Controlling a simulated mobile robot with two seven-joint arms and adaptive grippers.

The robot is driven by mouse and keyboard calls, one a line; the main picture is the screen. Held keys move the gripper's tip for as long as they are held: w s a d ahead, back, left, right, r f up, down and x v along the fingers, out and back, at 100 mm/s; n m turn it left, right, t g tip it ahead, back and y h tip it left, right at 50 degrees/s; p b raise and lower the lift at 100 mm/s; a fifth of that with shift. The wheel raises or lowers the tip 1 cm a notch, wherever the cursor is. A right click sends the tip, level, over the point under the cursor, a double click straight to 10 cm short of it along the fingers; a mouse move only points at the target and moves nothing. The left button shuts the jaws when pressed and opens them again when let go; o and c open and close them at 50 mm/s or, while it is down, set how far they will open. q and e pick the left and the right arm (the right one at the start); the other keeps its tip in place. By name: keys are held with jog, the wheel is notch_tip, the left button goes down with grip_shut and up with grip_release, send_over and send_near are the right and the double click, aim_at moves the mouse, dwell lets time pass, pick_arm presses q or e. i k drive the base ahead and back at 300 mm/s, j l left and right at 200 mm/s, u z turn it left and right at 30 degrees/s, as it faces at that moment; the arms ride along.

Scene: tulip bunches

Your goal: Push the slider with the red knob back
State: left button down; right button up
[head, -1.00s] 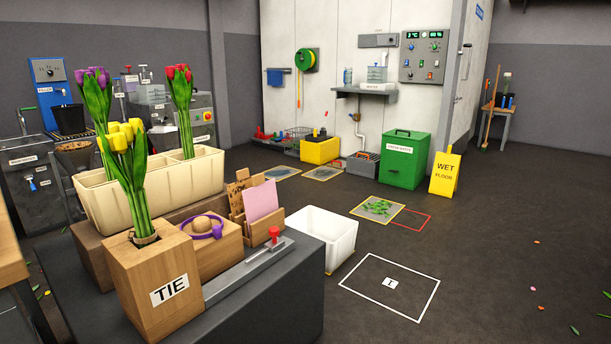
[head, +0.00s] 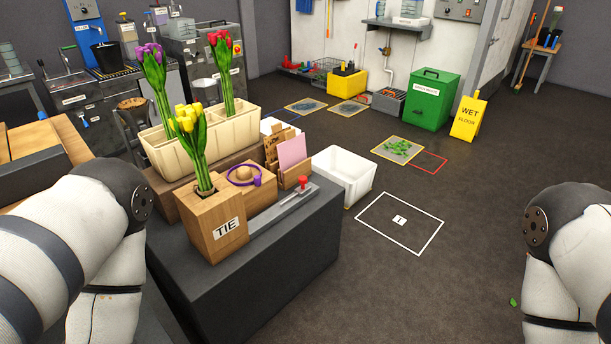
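The slider with the red knob (head: 303,182) is at the right end of a grey metal rail (head: 272,212) on the dark workbench (head: 270,285). The rail runs along the bench's front edge, from the wooden TIE block toward the white bin. The knob stands upright and nothing touches it. My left arm comes in at the left and my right arm at the right, both bent downward. Neither gripper is in the picture.
The wooden TIE block (head: 212,222) holds yellow tulips beside the rail's left end. A cream trough (head: 205,143) with purple and red tulips stands behind. A card holder (head: 285,166) is close behind the knob. A white bin (head: 345,176) stands just beyond the bench.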

aim_at(304, 188)
jog(key=i+l, duration=0.15)
jog(key=i, duration=0.4)
jog(key=i+l, duration=0.1)
jog(key=i, duration=0.5)
jog(key=i+l, duration=0.15)
jog(key=i, duration=0.4)
